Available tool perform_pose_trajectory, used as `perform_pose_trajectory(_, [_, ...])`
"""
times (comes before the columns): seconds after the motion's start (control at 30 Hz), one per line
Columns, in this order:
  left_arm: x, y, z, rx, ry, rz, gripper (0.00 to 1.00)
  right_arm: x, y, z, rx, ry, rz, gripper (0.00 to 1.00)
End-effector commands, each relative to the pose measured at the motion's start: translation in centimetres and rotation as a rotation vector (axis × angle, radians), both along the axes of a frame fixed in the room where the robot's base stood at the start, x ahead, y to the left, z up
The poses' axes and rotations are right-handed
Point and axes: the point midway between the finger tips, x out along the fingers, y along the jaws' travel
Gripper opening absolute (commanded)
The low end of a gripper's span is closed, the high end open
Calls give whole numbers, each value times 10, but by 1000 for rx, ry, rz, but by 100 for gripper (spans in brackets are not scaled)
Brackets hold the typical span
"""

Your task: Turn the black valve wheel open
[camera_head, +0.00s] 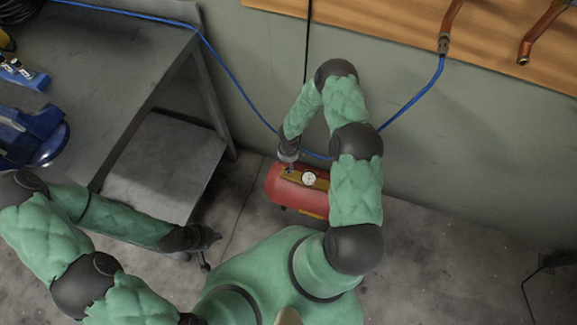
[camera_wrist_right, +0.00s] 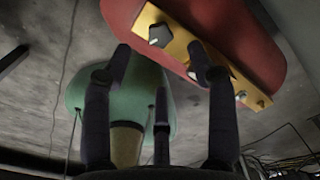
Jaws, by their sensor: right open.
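A red tank (camera_head: 284,182) with a gold panel and a round white gauge (camera_head: 309,178) lies on the floor near the wall. In the right wrist view the gold panel (camera_wrist_right: 185,47) crosses the red tank (camera_wrist_right: 245,35). A small dark knob (camera_wrist_right: 160,35) on it looks like the black valve wheel. My right gripper (camera_head: 288,164) is over the left end of the panel. Its open fingers (camera_wrist_right: 160,72) show the knob just beyond and between the upper two tips; contact cannot be told. My left gripper (camera_head: 212,238) hangs low at the left, away from the tank; its opening is unclear.
A grey workbench (camera_head: 100,70) with blue items stands at the left, with a lower shelf (camera_head: 165,165) beside it. A blue hose (camera_head: 235,75) runs along the wall (camera_head: 430,140). Copper pipes (camera_head: 543,30) sit on a wooden board.

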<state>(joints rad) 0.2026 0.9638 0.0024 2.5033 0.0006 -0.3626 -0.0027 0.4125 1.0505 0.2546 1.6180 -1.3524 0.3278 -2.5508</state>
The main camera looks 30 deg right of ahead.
Motion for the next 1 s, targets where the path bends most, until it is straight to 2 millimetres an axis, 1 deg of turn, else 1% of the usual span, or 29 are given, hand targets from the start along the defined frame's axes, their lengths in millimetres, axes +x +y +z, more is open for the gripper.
perform_pose_trajectory(0.03, [0, 0, 0, 0, 0, 0, 0, 1, 0, 11, -1, -3, 1, 58])
perform_pose_trajectory(0.1, [0, 0, 0, 0, 0, 0, 0, 1, 0, 23, 0, -2, 1, 58])
perform_pose_trajectory(0.2, [0, 0, 0, 0, 0, 0, 0, 1, 0, 36, 0, -2, 1, 58])
perform_pose_trajectory(0.33, [0, 0, 0, 0, 0, 0, 0, 0, 0, 48, 0, -1, 1, 58])
perform_pose_trajectory(0.5, [0, 0, 0, 0, 0, 0, 0, 0, 0, 53, 1, 0, 0, 58])
perform_pose_trajectory(1.0, [0, 0, 0, 0, 0, 0, 0, 0, 0, 53, 1, 0, 0, 58])
